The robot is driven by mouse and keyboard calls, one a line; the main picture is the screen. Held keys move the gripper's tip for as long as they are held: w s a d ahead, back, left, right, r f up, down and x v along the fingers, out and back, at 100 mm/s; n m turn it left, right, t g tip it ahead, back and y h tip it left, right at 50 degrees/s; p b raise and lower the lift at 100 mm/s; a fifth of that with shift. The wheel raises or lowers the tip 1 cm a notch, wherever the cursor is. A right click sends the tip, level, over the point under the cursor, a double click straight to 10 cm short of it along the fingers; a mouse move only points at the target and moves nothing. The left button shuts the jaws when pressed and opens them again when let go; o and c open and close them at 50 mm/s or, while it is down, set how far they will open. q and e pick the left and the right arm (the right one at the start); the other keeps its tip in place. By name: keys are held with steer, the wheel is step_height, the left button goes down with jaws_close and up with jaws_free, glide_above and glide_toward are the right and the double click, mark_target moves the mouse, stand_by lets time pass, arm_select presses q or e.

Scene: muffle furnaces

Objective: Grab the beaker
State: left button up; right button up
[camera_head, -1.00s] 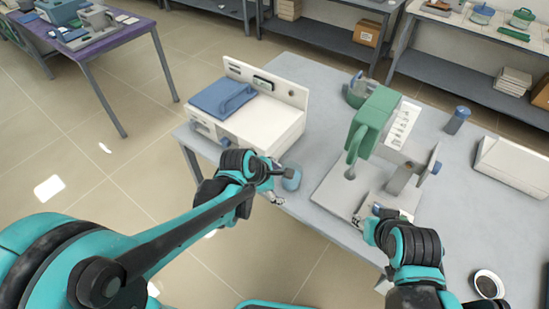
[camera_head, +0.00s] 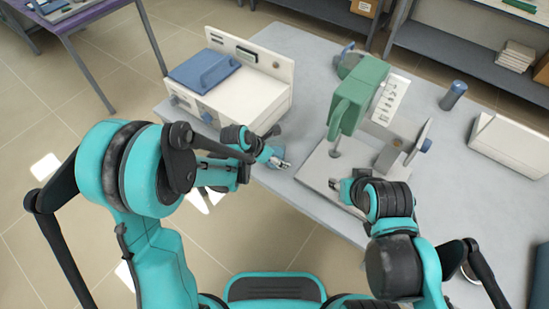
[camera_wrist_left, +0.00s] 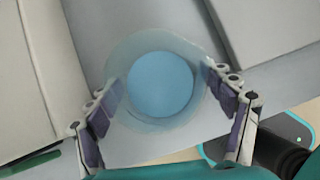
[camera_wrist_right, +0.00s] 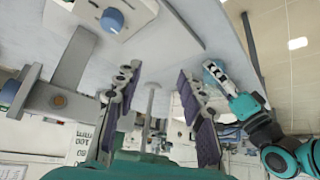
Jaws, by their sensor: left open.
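The beaker (camera_wrist_left: 160,84) is round and translucent blue. In the left wrist view it sits between the spread fingers of my left gripper (camera_wrist_left: 165,98), which is open. Whether either finger touches it I cannot tell. In the head view my left gripper (camera_head: 282,163) is at the table's front edge, beside the white device, and its arm and hand mostly hide the beaker. My right gripper (camera_head: 336,185) is over the front of the grey stand base. In the right wrist view its fingers (camera_wrist_right: 158,88) are apart with nothing held between them.
A white device with a blue lid (camera_head: 203,70) stands on the grey table (camera_head: 300,45), left of a green stand-mounted instrument (camera_head: 358,92). A blue-grey cylinder (camera_head: 453,96) and a white box (camera_head: 512,146) are at the right. Free tabletop lies between the device and the stand.

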arm_select(q)
steer(key=c, duration=1.4)
steer(key=shift+c, duration=0.2)
